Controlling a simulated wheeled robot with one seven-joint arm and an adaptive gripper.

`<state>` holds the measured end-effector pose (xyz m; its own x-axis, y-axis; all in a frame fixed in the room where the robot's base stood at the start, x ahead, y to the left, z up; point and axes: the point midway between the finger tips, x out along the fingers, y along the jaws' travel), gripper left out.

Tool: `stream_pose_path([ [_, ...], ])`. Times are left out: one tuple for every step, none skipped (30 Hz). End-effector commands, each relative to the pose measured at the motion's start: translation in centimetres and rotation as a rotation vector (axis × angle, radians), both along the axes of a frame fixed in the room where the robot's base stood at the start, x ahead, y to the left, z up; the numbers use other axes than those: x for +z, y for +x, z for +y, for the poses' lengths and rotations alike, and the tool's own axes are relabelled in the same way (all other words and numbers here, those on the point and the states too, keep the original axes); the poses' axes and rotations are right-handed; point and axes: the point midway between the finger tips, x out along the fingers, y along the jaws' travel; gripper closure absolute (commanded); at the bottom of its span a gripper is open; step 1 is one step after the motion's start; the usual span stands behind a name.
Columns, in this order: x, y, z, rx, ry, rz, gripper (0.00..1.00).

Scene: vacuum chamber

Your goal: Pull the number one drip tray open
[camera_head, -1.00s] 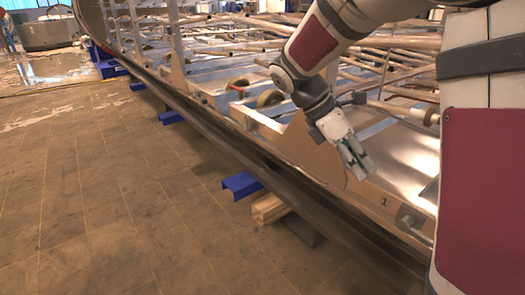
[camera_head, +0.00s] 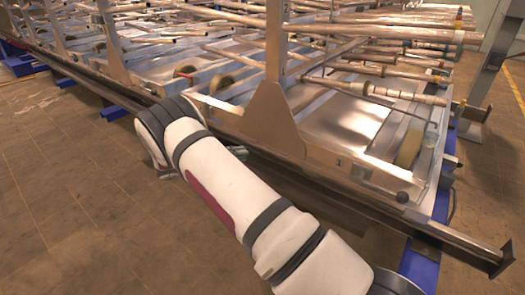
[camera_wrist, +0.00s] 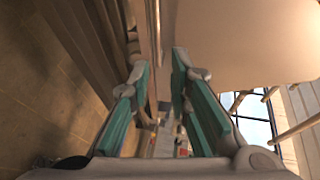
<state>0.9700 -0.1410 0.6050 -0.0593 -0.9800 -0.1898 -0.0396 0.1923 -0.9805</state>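The number one drip tray (camera_head: 345,122) is a shiny flat metal tray on the near right of the rack. A small "1" marks its front panel, and a handle with a round knob (camera_head: 402,197) sticks out right of that mark. The tray looks shut. In the wrist view my gripper (camera_wrist: 159,62) has two teal-padded fingers apart, with no object held between them. A metal edge shows beyond the gap. In the head view my arm hides most of the gripper, low at the rack's front edge, left of the number mark and handle.
An upright metal bracket (camera_head: 272,125) stands at the rack's front, left of the tray. A dark rail (camera_head: 440,232) runs along the rack's lower front. Pipes and rods lie above the tray. The tiled floor (camera_head: 70,200) in front is clear.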

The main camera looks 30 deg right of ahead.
Motion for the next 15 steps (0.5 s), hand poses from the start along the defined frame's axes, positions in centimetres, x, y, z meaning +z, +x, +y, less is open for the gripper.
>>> stream_pose_path([
  [-0.3, 0.1, 0.0, 0.01, -0.007, 0.016, 0.82],
  [-0.4, 0.2, -0.1, 0.013, -0.009, 0.023, 0.82],
  [-0.5, 0.2, -0.2, 0.015, -0.011, 0.026, 0.82],
  [-0.6, 0.2, -0.4, 0.015, -0.011, 0.028, 0.82],
  [-0.6, 0.2, -0.6, 0.014, -0.011, 0.029, 0.82],
  [-0.7, 0.2, -1.0, 0.013, -0.011, 0.029, 0.82],
  [-0.8, 0.1, -1.4, 0.013, -0.011, 0.029, 0.82],
  [-0.9, 0.1, -1.8, 0.013, -0.011, 0.028, 0.82],
  [-1.0, 0.1, -2.5, 0.013, -0.01, 0.028, 0.82],
  [-1.1, 0.0, -3.0, 0.012, -0.01, 0.028, 0.82],
  [-1.3, 0.0, -3.6, 0.012, -0.01, 0.027, 0.82],
  [-1.5, -0.1, -4.4, 0.011, -0.01, 0.027, 0.82],
  [-1.6, -0.1, -5.0, 0.011, -0.009, 0.027, 0.82],
  [-1.7, -0.1, -5.6, 0.012, -0.009, 0.027, 0.82],
  [-1.8, -0.2, -6.3, 0.012, -0.009, 0.026, 0.82],
])
